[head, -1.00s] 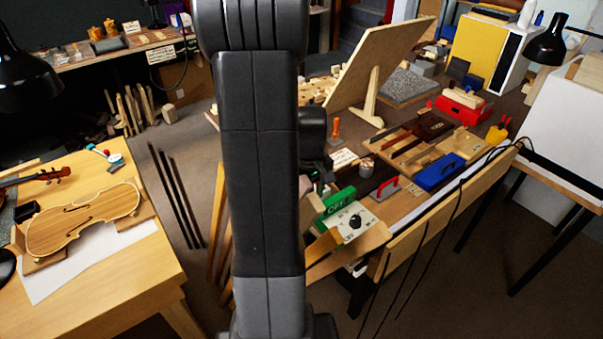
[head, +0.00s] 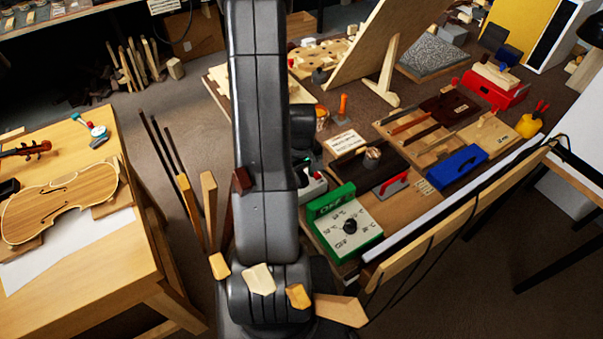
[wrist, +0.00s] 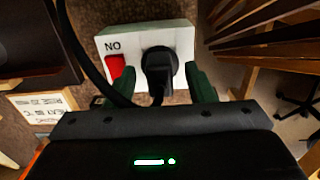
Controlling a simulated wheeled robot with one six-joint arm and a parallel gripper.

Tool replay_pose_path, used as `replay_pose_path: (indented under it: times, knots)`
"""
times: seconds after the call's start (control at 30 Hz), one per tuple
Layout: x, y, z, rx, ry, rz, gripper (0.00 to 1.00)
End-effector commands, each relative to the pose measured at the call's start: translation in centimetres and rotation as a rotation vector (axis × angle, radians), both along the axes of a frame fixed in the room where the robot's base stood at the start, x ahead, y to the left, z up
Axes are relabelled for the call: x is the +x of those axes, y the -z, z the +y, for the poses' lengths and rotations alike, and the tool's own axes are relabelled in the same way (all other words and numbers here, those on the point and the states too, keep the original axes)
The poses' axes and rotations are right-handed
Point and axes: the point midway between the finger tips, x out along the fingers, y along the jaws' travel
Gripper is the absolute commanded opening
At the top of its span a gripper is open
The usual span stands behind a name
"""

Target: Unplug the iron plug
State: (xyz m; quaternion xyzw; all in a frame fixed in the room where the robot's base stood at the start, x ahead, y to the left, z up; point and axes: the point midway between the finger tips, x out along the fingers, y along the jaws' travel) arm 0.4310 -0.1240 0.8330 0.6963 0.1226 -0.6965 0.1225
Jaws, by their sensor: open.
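The black iron plug (wrist: 160,62) sits in a white socket box (wrist: 184,37), with its round end facing the wrist camera. A red switch (wrist: 115,68) on the box is left of the plug, beside lettering that reads upside down. A black cable (wrist: 78,52) curves down the left side. My gripper (wrist: 163,84) is open, with one green finger on each side of the plug. I cannot tell whether the fingers touch it. In the head view, my arm hides the plug; part of the white socket box (head: 312,188) shows beside it.
A green and white dial box (head: 345,222) stands right of the socket on the bench. Upright wood strips (head: 209,200) stand left of my arm.

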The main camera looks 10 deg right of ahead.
Motion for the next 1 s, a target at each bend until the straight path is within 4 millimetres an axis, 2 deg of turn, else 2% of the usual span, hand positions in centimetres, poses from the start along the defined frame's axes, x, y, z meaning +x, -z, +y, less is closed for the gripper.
replay_pose_path:
  times: [0.33,0.5,0.6,0.63,0.73,1.0]
  knots:
    - [0.00,0.28,0.00,0.000,0.000,0.000,0.49]
    - [0.00,0.27,0.00,0.000,0.000,0.000,0.16]
    - [0.00,0.27,0.00,0.000,0.000,0.000,0.00]
    - [0.00,0.27,0.00,0.000,0.000,0.000,0.19]
    - [0.00,0.26,0.00,0.000,0.000,0.000,0.00]
    - [0.00,0.25,0.00,0.000,0.000,0.000,0.00]
